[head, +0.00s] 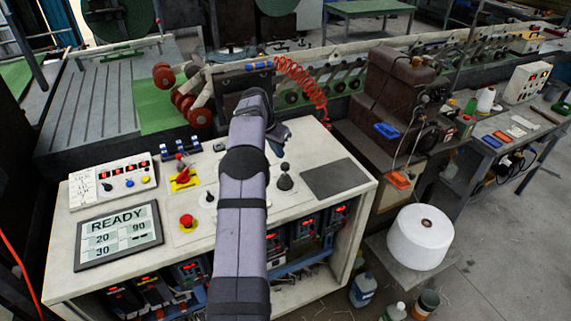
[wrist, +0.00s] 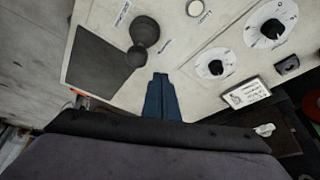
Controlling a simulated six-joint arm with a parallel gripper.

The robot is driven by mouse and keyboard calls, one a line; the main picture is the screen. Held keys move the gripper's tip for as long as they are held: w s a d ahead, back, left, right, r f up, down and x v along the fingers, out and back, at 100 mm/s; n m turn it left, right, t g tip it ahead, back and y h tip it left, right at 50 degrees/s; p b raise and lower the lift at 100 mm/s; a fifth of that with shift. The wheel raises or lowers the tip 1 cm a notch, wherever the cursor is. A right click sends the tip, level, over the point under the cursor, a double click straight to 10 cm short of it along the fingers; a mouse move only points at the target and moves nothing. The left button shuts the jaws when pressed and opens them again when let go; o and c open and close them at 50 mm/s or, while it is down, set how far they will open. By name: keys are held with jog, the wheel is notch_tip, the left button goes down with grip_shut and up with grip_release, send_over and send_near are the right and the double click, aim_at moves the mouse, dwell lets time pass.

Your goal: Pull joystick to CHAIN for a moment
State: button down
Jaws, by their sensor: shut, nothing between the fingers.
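The joystick (head: 286,180), a black ball knob on a dark round base, stands on the pale control panel (head: 240,200), left of a dark rectangular pad. It also shows in the wrist view (wrist: 144,32), near the top centre. Small labels sit around it, too small to read. My gripper (wrist: 161,77) has its blue fingers closed together and empty. In the wrist view the fingertips are just below the joystick in the picture, apart from it. In the head view my gripper (head: 282,138) is behind the joystick, partly hidden by my arm.
The panel also carries a red emergency button (head: 187,221), a yellow-backed red switch (head: 183,178), dial knobs (wrist: 272,28) and a READY display (head: 118,236). The dark pad (head: 340,178) lies flat. A red coiled hose (head: 303,85) hangs behind the panel.

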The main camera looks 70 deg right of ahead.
aim_at(282, 166)
jog(key=shift+f+b, duration=1.35)
jog(key=shift+f, duration=1)
jog(key=shift+s+a+b, duration=1.1)
jog(key=shift+s+b, duration=0.1)
jog(key=shift+b, duration=0.95)
dwell(1.6)
jog(key=shift+w+r+p, duration=0.1)
jog(key=shift+p, duration=0.2)
jog(key=shift+w+d, duration=0.1)
jog(key=shift+d, duration=0.05)
jog(key=shift+w+d+p, duration=0.4)
jog(key=shift+d+p, duration=0.05)
jog(key=shift+p, duration=0.7)
jog(key=shift+w+d+p, duration=0.9)
jog(key=shift+w+p, duration=0.1)
jog(key=shift+p, duration=1.45)
